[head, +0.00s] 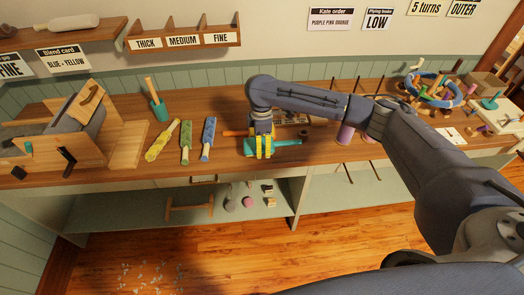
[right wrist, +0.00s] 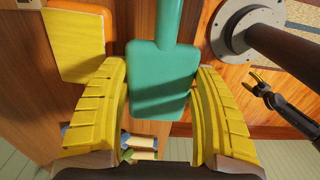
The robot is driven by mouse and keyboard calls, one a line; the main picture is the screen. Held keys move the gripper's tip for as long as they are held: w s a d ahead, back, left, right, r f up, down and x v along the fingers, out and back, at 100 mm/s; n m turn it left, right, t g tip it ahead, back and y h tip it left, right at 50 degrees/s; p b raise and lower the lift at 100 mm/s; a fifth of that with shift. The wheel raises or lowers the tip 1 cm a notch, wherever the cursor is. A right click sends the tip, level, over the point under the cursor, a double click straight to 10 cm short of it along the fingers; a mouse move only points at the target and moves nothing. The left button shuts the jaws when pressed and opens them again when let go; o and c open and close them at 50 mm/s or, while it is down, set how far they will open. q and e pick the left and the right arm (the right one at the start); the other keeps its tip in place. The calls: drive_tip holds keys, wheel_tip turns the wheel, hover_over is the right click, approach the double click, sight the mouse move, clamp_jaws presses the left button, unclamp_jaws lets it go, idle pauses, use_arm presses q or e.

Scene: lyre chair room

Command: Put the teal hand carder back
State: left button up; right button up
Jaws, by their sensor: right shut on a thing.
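The teal hand carder (head: 287,143) is at the worktable's front edge, right of the middle carders. My right gripper (head: 264,150) is shut on it. In the right wrist view its flat teal paddle (right wrist: 162,80) lies between the yellow fingers (right wrist: 160,110), with the handle running up out of the frame. I cannot tell whether the carder touches the table. An orange piece (head: 235,132) shows just left of the gripper. A dark gripper with yellow parts, seemingly my left one (right wrist: 264,88), shows small at the right of the right wrist view; its opening is unclear.
Yellow, green and blue wool-covered paddles (head: 186,140) lie left of the gripper. A wall rack (head: 180,42) reads THICK, MEDIUM, FINE. A basket (head: 432,88) with spools is at right.

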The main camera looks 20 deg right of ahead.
drive_tip(key=shift+f, duration=1.95)
drive_tip(key=shift+f, duration=0.15)
drive_tip(key=o, duration=0.9)
drive_tip(key=shift+o, duration=0.2)
wheel_tip(320, 180, up, 12)
drive_tip(key=shift+r, duration=0.2)
